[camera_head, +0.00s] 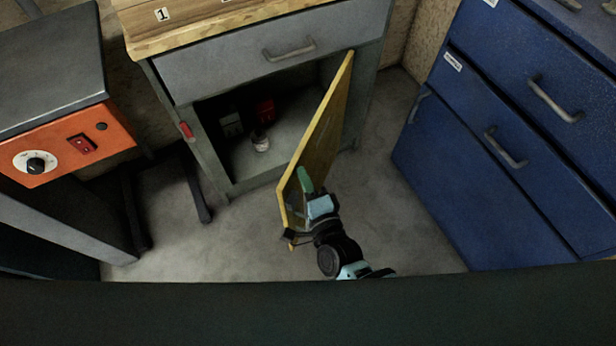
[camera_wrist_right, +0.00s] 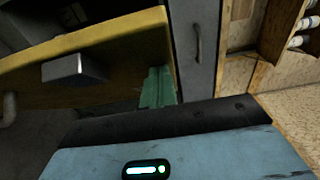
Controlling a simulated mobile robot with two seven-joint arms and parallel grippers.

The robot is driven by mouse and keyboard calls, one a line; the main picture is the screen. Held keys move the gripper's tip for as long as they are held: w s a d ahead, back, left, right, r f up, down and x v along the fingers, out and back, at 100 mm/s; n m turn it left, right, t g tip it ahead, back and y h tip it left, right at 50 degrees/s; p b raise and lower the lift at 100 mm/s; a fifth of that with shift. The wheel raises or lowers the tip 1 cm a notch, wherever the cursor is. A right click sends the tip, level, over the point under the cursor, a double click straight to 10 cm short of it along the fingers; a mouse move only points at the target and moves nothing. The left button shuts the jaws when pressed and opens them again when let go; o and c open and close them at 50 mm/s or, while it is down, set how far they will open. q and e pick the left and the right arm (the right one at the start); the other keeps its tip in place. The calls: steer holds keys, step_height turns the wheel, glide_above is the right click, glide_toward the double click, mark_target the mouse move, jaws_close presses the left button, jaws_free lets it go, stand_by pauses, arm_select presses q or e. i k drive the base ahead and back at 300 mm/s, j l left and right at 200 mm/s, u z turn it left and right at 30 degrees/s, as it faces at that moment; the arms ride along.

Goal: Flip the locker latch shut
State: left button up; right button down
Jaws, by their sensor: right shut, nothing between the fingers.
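The grey locker (camera_head: 218,165) stands in the middle of the head view with its yellow door (camera_head: 318,140) swung wide open. A small red latch (camera_head: 186,131) sits on the left post of the locker's frame, apart from the door. My right gripper (camera_head: 304,180) is shut and empty, its green fingers against or very close to the door near its free edge; I cannot tell if they touch. In the wrist view the green fingers (camera_wrist_right: 158,88) are beside the yellow door (camera_wrist_right: 100,60), which carries a grey block (camera_wrist_right: 75,69). My left gripper is out of view.
Inside the locker are a small jar (camera_head: 260,141) and a red object (camera_head: 265,110). A grey drawer (camera_head: 230,50) is above the opening. A blue cabinet (camera_head: 480,150) stands right, an orange-fronted unit (camera_head: 70,145) left. Floor (camera_head: 415,235) between the door and blue cabinet is clear.

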mark_target(187, 132)
steer(key=i+j, duration=0.1)
steer(key=j, duration=0.2)
steer(key=j+z, duration=0.1)
steer(key=j, duration=0.2)
steer(key=i+j, duration=0.4)
steer(key=j, duration=0.2)
steer(key=k+l, duration=0.15)
steer(key=k, duration=0.25)
steer(key=k+l, duration=0.2)
steer(key=k, duration=0.2)
